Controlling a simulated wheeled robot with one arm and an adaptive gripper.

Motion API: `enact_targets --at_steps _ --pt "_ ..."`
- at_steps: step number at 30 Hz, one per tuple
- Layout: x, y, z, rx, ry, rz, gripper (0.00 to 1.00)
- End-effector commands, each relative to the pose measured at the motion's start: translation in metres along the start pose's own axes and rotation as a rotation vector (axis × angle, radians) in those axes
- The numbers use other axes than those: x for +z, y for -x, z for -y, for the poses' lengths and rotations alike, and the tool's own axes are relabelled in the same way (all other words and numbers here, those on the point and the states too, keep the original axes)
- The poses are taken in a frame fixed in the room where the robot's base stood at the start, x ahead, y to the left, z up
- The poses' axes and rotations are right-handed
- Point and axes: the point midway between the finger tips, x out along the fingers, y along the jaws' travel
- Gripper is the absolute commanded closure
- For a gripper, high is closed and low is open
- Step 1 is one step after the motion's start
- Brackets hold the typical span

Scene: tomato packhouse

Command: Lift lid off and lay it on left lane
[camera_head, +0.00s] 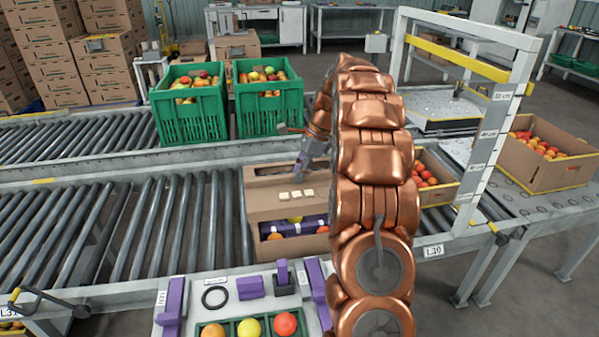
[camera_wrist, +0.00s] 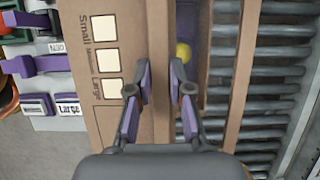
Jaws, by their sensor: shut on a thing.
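A brown cardboard box (camera_head: 262,233) stands on the front roller lane. My arm hides the box's right side in the head view.
The left lane's rollers (camera_head: 150,225) are bare left of the box. Two green crates (camera_head: 190,112) of fruit stand on the lane behind. A console with purple fittings (camera_head: 215,285) is in front. A white frame (camera_head: 490,130) stands at the right.

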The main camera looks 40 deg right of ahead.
Motion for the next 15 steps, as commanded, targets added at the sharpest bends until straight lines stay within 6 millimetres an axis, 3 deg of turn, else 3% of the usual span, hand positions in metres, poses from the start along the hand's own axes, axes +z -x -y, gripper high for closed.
enact_targets --at_steps 15 --pt "0.008 0.017 0.000 0.000 0.001 0.000 1.00"
